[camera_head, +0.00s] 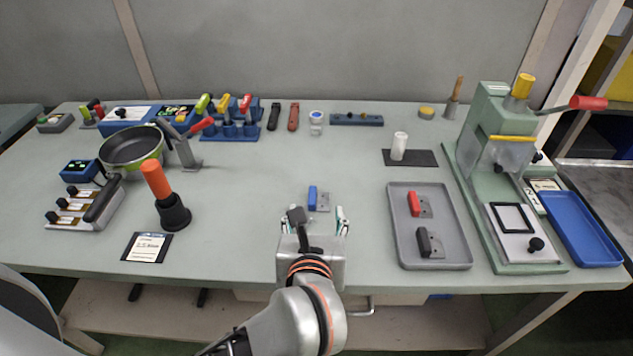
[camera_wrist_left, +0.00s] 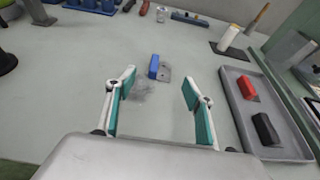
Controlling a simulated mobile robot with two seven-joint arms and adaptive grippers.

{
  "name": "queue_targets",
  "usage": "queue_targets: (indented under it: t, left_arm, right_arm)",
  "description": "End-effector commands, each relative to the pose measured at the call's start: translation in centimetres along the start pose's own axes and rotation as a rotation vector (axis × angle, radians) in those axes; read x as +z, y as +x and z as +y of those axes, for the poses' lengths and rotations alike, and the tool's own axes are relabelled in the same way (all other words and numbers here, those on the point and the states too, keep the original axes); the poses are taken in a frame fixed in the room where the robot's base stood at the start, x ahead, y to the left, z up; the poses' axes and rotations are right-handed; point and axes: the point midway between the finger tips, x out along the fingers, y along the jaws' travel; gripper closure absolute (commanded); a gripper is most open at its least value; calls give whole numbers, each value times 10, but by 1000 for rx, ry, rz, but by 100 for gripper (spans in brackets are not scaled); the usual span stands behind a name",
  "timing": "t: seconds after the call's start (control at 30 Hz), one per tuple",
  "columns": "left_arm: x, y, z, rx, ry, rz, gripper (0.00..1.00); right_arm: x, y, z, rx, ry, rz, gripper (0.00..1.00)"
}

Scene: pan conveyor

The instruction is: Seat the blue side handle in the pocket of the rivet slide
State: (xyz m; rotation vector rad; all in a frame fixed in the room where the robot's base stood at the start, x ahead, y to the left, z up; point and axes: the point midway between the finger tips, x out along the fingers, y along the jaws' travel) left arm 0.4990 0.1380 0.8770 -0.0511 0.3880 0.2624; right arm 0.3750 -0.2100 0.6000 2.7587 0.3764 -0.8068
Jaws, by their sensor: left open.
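The blue side handle (camera_head: 312,196) lies on the table with a grey metal plate at its right side, left of the grey tray. It also shows in the left wrist view (camera_wrist_left: 154,66), ahead of the fingertips. My left gripper (camera_head: 316,214) is open and empty just in front of the handle, and its teal-padded fingers (camera_wrist_left: 158,86) are spread wide and touch nothing. The machine at the right, with a red-tipped lever, has a light slide plate (camera_head: 520,249) with a black square frame (camera_head: 511,218) and a black knob. I cannot tell whether that frame is the pocket. My right gripper is not in view.
A grey tray (camera_head: 462,258) holds a red handle (camera_head: 414,203) and a black handle (camera_head: 424,242). A white cylinder (camera_head: 399,146) stands on a dark mat behind it. A blue tray (camera_head: 583,229) lies at the far right. The table around the blue handle is clear.

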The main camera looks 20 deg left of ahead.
Motion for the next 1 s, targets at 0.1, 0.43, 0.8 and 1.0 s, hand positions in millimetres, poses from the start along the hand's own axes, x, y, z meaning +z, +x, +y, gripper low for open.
queue_targets:
  t: [0.1, 0.43, 0.8, 1.0]
  left_arm:
    - [-2, 6, -1, -2, -1, 6, 47]
    - [-3, 42, -1, 1, 2, 2, 47]
    - [-5, 79, -3, 0, 0, 5, 47]
    - [-4, 78, -3, 0, 0, 4, 50]
  right_arm:
    - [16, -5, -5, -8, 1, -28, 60]
    - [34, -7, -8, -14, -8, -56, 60]
    - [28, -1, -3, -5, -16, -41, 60]
    - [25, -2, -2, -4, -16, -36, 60]
